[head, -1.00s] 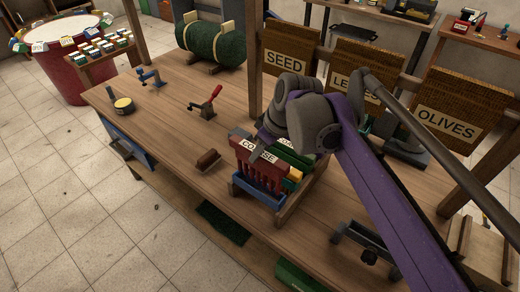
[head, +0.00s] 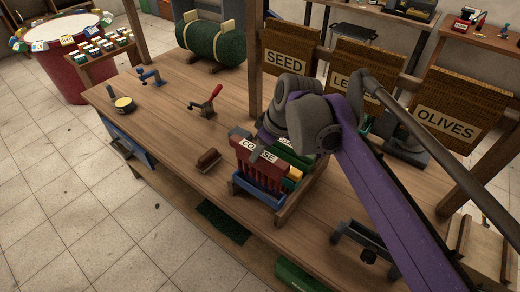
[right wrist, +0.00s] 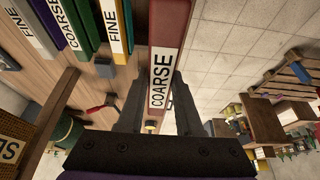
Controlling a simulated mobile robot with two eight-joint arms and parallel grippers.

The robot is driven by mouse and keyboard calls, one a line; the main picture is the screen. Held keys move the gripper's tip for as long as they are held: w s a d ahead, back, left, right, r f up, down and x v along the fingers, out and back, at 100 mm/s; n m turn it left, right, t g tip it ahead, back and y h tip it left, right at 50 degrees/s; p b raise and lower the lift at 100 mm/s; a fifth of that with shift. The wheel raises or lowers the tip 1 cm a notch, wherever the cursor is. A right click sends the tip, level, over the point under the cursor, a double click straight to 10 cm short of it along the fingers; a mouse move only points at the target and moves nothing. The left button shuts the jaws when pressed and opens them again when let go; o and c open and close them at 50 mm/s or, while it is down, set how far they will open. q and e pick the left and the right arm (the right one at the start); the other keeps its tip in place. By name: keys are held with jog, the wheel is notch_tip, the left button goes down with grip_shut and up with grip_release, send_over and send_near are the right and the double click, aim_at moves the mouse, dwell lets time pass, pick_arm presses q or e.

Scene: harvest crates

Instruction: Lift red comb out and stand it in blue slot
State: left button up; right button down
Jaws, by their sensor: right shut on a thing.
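The red comb (head: 265,179) has a white label reading COARSE. It stands roughly upright at the front of the wooden comb rack. Its teeth reach down behind the front wall of the blue slot (head: 256,199); I cannot tell whether they touch the bottom. My right gripper (head: 249,146) is shut on the comb's top bar, its grey fingers crossing the label. In the right wrist view the red comb (right wrist: 168,40) sits between the two dark fingers (right wrist: 158,100), apart from the other combs. My left gripper is not in view.
Green combs (head: 296,160) and a yellow-ended comb (head: 295,174) stand close behind the red one. A brown block (head: 207,159), a red-handled clamp (head: 205,104) and a dark metal bracket (head: 360,240) are on the bench. The bench left of the rack is mostly clear.

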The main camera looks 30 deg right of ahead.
aim_at(275, 161)
jog(key=shift+f, duration=0.15)
jog(key=shift+f, duration=0.3)
jog(key=shift+f+b, duration=3.15)
jog(key=shift+f, duration=2.15)
jog(key=c, duration=0.5)
grip_release()
jog(key=p+v, duration=0.1)
jog(key=v, duration=0.9)
jog(key=shift+s+r+p, duration=0.25)
jog(key=shift+r+p, duration=0.1)
jog(key=shift+p, duration=0.05)
